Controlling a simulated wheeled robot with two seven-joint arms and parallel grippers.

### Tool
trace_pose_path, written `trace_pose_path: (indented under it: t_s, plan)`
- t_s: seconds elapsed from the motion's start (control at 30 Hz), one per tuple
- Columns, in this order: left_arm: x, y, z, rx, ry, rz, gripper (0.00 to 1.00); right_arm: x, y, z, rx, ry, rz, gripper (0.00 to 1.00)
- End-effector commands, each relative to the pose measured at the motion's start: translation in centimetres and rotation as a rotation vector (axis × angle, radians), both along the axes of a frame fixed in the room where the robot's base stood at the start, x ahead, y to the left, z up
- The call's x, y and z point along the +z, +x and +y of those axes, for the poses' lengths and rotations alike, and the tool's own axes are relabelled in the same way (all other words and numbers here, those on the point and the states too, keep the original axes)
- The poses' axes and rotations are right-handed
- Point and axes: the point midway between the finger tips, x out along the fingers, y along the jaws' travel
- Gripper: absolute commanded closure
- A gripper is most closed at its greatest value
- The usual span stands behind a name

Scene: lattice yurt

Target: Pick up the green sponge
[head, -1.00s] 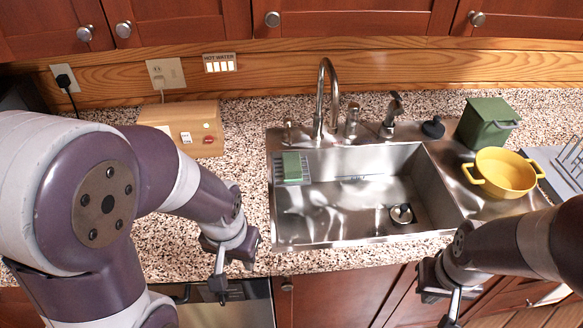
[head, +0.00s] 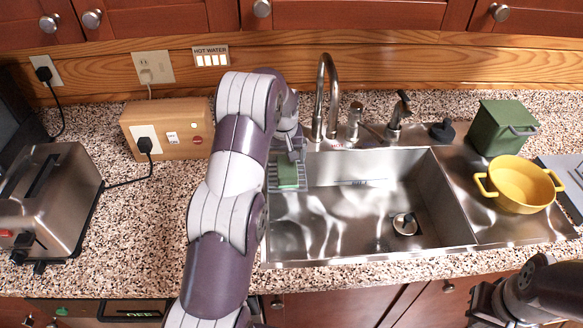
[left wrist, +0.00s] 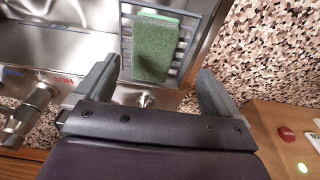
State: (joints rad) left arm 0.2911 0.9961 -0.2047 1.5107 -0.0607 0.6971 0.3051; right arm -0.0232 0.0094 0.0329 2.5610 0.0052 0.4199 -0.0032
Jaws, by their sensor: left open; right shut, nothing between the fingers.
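The green sponge (head: 288,175) lies on a grey slatted rack (head: 274,184) at the left end of the sink. It also shows in the left wrist view (left wrist: 154,50), lying on the rack beyond the fingers. My left gripper (head: 290,152) is just behind and above the sponge in the head view. In the left wrist view its fingers (left wrist: 157,88) are apart with nothing held, and the sponge lies ahead of the gap between them. My right gripper (head: 484,305) is low at the bottom right, in front of the counter, partly cut off by the frame.
The steel sink (head: 345,215) has a tall faucet (head: 327,95) behind it, close right of my left gripper. A yellow pot (head: 518,187) and a green canister (head: 500,128) stand to the right. A toaster (head: 50,200) and a wooden socket box (head: 168,130) are at left.

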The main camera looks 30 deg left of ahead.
Motion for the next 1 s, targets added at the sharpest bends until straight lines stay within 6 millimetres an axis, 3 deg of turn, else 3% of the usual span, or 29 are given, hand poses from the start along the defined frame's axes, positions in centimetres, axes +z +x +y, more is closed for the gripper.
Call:
trace_pose_path:
  t_s: [0.4, 0.67, 0.7, 0.83, 0.87, 1.0]
  plan:
    - [-6.0, 1.3, 0.4, -0.001, -0.001, 0.000, 0.04, 2.6, 0.0, 0.0, 0.000, 0.000, 0.000, 1.00]
    - [-6.9, 1.5, 0.5, -0.002, 0.000, -0.002, 0.04, 2.5, 0.0, 0.0, 0.000, 0.000, 0.000, 1.00]
    - [-6.9, 1.5, 0.4, -0.002, 0.000, -0.002, 0.11, 2.5, 0.0, 0.0, 0.000, 0.000, 0.000, 1.00]
    - [-6.8, 1.5, 0.4, -0.002, 0.000, -0.002, 0.53, 2.5, 0.0, 0.0, 0.000, 0.000, 0.000, 1.00]
    - [-6.8, 1.5, 0.4, -0.002, 0.000, -0.002, 0.59, 2.5, 0.0, 0.0, 0.000, 0.000, 0.000, 1.00]
    - [-6.8, 1.4, 0.4, -0.002, 0.000, -0.002, 0.59, 2.5, 0.0, 0.0, 0.000, 0.000, 0.000, 1.00]
